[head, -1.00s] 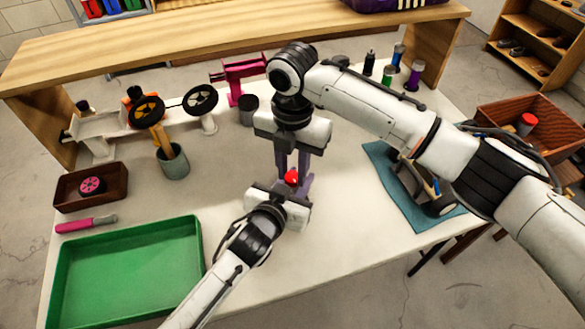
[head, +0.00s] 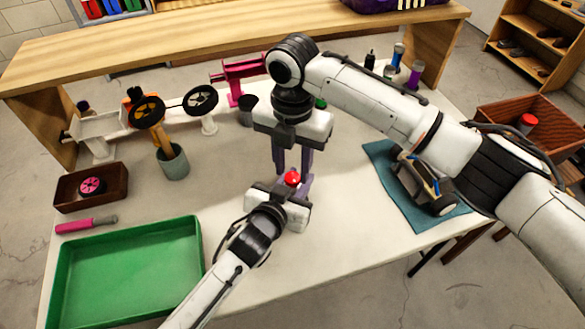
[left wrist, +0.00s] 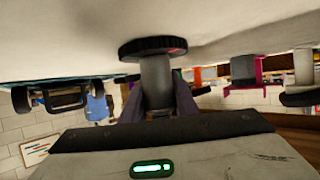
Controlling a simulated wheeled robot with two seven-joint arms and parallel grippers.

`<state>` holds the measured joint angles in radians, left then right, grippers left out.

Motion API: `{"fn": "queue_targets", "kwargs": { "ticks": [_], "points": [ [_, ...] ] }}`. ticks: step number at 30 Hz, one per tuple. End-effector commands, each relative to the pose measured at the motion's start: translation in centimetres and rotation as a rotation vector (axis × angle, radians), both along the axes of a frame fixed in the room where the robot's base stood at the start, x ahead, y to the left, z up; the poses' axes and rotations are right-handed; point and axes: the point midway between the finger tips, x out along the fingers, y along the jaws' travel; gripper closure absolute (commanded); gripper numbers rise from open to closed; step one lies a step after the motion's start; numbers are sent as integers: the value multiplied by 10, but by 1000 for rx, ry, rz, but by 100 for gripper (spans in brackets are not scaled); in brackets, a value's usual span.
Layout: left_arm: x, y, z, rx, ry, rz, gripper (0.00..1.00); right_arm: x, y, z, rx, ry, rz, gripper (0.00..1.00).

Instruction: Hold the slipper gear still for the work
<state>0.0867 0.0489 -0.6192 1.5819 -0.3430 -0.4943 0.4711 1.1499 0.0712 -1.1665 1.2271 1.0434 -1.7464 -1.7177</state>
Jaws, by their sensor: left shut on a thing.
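The slipper gear (left wrist: 152,47) shows in the left wrist view as a dark toothed disc on a grey hub. My left gripper (left wrist: 157,98) is shut on the grey hub, with one finger on each side. In the head view my left gripper (head: 298,184) is low over the front middle of the table. A small red round piece (head: 292,177) shows at its fingertips; I cannot tell whether it belongs to the gear. My right gripper (head: 293,165) points down just above it, with its fingers apart on either side. The gear's disc is hidden in the head view.
A green tray (head: 130,221) lies at the front left, with a pink-handled tool (head: 84,225) and brown box (head: 60,202) behind it. A blue-green mat (head: 408,208) lies at right.

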Motion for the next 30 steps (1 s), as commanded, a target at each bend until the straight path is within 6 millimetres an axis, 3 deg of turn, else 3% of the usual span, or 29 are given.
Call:
{"fn": "queue_targets", "kwargs": {
  "ticks": [9, 15, 30],
  "points": [
    [0, 1, -2, 2, 2, 1, 97, 1, 0, 68, 2, -5, 1, 67],
    [0, 0, -1, 2, 2, 1, 97, 0, 0, 98, 1, -3, 2, 67],
    [0, 0, -1, 1, 2, 0, 97, 0, 0, 107, 1, -1, 1, 67]
  ]
}}
